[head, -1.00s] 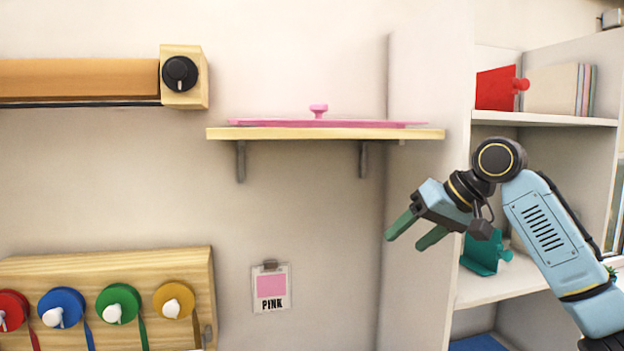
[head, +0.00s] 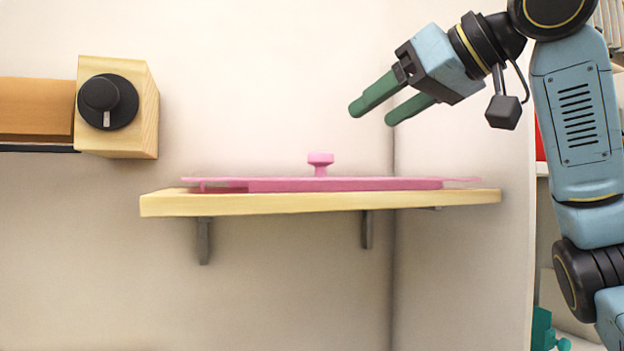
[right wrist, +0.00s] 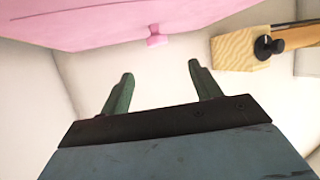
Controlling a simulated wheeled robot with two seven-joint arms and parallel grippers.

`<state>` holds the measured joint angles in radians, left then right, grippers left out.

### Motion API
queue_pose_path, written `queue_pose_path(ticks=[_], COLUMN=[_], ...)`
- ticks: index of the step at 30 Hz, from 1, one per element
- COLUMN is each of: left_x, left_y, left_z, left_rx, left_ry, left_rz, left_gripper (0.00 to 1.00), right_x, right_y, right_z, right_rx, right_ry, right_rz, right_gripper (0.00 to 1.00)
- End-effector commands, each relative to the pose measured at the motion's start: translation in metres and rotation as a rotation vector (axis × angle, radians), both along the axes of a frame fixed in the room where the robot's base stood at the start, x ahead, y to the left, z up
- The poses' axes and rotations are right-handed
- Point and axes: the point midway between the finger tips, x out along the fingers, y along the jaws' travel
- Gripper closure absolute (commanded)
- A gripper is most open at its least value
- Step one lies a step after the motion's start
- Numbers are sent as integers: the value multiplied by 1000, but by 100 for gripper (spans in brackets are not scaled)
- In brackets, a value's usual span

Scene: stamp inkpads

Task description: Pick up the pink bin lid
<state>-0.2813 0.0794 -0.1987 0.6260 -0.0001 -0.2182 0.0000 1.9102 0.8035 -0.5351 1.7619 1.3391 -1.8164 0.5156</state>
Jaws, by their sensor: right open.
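The pink bin lid (head: 350,185) lies flat on a light wooden wall shelf (head: 158,205) in the head view. Its small pink knob (head: 320,163) stands up from the middle. In the right wrist view the lid (right wrist: 95,22) fills the top left, with its knob (right wrist: 156,37) beyond the fingers. My right gripper (head: 373,114) is open and empty, above and to the right of the knob and apart from it. Its two green fingers (right wrist: 161,69) show spread in the wrist view. My left gripper is not in view.
A wall corner stands behind the shelf's right part. Red and teal things show at the right edge. The space above the lid is clear.

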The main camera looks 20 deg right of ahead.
Motion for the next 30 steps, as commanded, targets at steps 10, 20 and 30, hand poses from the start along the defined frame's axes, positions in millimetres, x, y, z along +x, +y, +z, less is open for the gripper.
queue_pose_path(ticks=[10,20,30], left_x=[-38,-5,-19], left_y=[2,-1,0], left_z=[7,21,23], left_rx=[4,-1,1], left_ry=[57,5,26], left_rz=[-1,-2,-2], left_gripper=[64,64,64], right_x=[52,84,103], right_y=[17,22,29], right_z=[-23,-36,-45], right_rx=[0,-1,2], right_ry=[3,6,2], right_rz=[1,0,0], right_gripper=[37,37,37])
